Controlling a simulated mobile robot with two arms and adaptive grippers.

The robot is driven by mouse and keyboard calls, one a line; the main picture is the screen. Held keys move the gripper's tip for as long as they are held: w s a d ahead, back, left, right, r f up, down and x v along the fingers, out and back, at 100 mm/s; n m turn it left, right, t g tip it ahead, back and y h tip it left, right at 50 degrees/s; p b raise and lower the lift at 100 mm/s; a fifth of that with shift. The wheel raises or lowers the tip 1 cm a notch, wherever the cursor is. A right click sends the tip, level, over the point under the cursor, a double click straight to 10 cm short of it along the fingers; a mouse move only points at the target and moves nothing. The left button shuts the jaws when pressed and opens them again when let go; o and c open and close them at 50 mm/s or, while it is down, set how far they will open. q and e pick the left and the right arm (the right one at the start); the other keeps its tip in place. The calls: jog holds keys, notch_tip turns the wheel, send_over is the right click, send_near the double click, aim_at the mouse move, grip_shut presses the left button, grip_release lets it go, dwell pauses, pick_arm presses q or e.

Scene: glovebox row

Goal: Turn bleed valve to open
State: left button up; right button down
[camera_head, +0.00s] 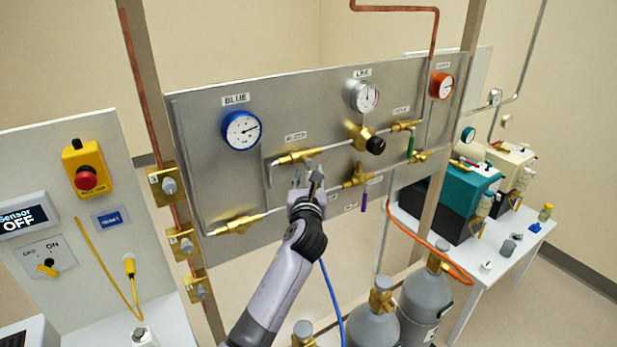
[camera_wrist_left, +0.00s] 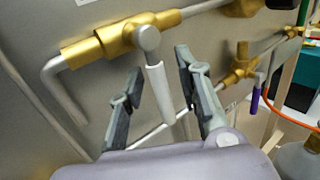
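A brass valve (camera_head: 298,156) sits on the grey panel below a small label that I cannot read for sure. In the left wrist view the valve body (camera_wrist_left: 125,37) is large, with a pale lever (camera_wrist_left: 157,88) hanging down from a round hub. My left gripper (camera_head: 307,182) is at this lever, below the valve body. In the left wrist view my left gripper (camera_wrist_left: 158,78) is open, its two fingers on either side of the lever with visible gaps. Whether this is the bleed valve I cannot tell. My right gripper is not in view.
The panel (camera_head: 200,135) also bears a blue gauge (camera_head: 241,130), a white gauge (camera_head: 364,96), a black-knobbed regulator (camera_head: 375,145), a lower left brass valve (camera_head: 236,224) and a purple-handled valve (camera_head: 363,203). Grey cylinders (camera_head: 372,327) and a blue hose (camera_head: 332,293) are below.

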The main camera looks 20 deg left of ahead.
pick_arm(q)
jog(key=shift+c, duration=0.3)
grip_shut()
dwell(0.6)
